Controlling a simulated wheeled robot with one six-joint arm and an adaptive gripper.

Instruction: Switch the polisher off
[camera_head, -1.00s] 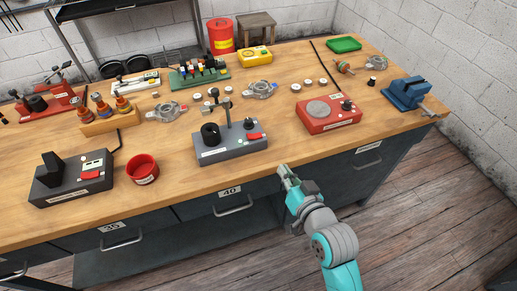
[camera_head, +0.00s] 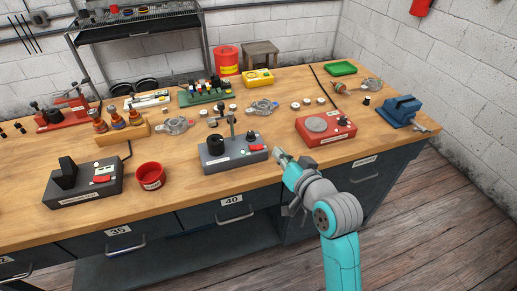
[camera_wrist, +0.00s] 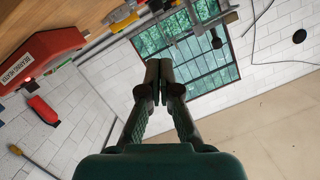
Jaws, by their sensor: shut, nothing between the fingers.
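A grey machine (camera_head: 232,156) with a black round part, an upright post and a red switch (camera_head: 257,149) stands near the front edge of the bench. A dark machine (camera_head: 90,189) with an upright black part and a red switch (camera_head: 101,179) stands at the left. Their labels are too small to read, so I cannot tell which is the polisher. My gripper (camera_head: 281,157) is just right of the grey machine, near the bench's front edge, apparently apart from it. In the wrist view my gripper (camera_wrist: 158,78) is shut and empty.
A red machine with a grey disc (camera_head: 325,129) stands behind and right of my gripper; a red labelled machine (camera_wrist: 42,60) shows in the wrist view. A red cup (camera_head: 150,176) stands between the two switch machines. A blue vise (camera_head: 401,111) is at the right.

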